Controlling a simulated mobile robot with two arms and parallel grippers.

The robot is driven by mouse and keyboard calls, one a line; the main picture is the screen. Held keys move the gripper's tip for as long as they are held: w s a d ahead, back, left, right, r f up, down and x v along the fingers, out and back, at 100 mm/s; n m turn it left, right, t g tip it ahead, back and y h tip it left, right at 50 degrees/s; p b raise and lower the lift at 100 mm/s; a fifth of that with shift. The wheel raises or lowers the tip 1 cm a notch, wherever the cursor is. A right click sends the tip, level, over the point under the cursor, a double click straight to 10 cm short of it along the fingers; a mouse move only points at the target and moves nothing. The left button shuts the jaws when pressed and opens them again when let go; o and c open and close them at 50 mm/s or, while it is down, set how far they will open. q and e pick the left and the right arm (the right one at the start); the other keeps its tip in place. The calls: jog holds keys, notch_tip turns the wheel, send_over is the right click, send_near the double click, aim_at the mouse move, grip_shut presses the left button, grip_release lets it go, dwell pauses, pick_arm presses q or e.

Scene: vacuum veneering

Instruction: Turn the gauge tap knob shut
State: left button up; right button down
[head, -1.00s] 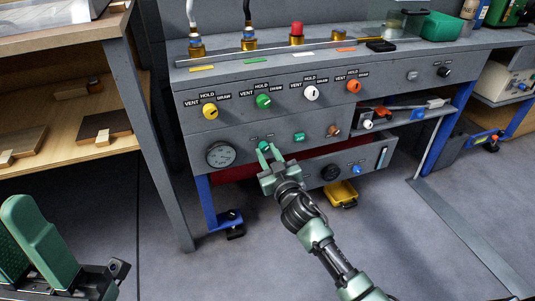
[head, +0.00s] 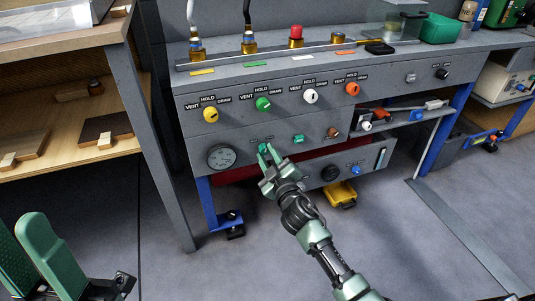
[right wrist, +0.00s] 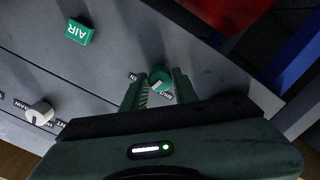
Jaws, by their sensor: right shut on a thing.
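The gauge tap knob is a small round green knob (head: 264,148) on the lower front panel, just right of the round pressure gauge (head: 221,157). My right gripper (head: 268,152) reaches it from the front, with its green fingers on either side of it. In the right wrist view the knob (right wrist: 161,78) sits between the fingertips, and the gripper is shut on it. A pale pointer mark shows on the knob's face; the small lettering beside it is partly hidden by the fingers. My left gripper (head: 28,258) is at the bottom left, its fingers apart and empty, away from the bench.
Yellow (head: 211,115), green (head: 263,104), white (head: 311,97) and orange (head: 352,89) valve knobs line the upper panel. A green AIR tag (right wrist: 79,30) is beside the tap. A yellow box (head: 340,194) lies under the bench. A wooden shelf unit (head: 85,55) stands left. Floor in front is clear.

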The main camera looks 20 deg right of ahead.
jog(key=n, duration=0.6)
jog(key=shift+p, duration=0.4)
jog(key=n, duration=0.6)
jog(key=shift+r, duration=0.1)
jog(key=c, duration=1.1)
grip_release()
jog(key=shift+p, duration=0.3)
jog(key=s+p, duration=0.1)
jog(key=s, duration=0.6)
jog(key=shift+s+d, duration=0.15)
jog(key=shift+s, duration=0.25)
